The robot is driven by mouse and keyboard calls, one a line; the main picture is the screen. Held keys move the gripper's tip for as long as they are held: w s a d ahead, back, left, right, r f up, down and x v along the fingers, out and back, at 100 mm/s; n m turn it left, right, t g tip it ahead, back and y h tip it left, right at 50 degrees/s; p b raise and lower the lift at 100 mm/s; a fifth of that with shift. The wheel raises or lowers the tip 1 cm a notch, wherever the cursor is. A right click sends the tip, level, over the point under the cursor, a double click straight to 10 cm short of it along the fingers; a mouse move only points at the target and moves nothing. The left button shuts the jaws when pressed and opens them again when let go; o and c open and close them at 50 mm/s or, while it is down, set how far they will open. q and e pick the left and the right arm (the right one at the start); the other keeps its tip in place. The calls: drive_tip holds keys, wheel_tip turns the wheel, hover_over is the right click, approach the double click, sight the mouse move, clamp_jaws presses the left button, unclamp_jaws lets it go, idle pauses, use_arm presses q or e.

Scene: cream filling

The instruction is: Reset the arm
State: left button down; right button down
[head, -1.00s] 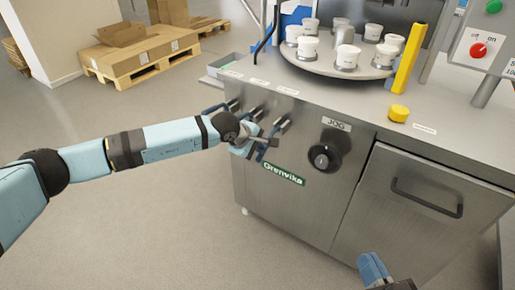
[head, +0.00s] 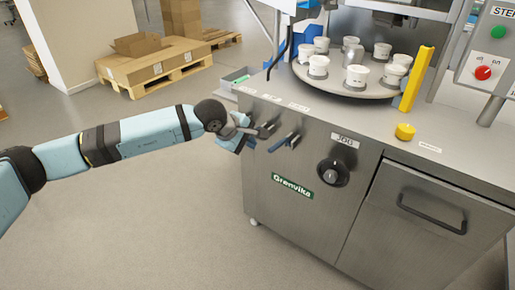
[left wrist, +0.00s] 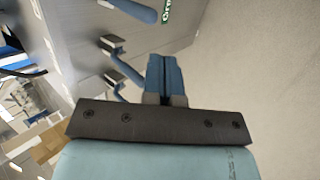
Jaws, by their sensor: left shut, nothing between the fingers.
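My left arm reaches in from the left in the head view. Its gripper (head: 240,140) is beside the left end of the lever row on the steel machine's front (head: 300,235). In the left wrist view its two blue fingers (left wrist: 167,76) are together and empty. A blue-handled lever (head: 285,142) shows on the front panel, right of the gripper; the gripper partly covers the lever area at the left. The wrist view shows blue levers (left wrist: 126,78) close to the left of the fingers. I cannot tell whether they touch. My right gripper is out of view.
A black JOG knob (head: 331,173) and a door handle (head: 432,213) stick out from the machine front. White cups (head: 356,77) stand on a round turntable above. Pallets with boxes (head: 155,72) stand behind at the left. The floor below the arm is clear.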

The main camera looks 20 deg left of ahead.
use_arm(q)
drive_tip(key=shift+s+a+r, duration=0.25)
drive_tip(key=shift+r, duration=0.25)
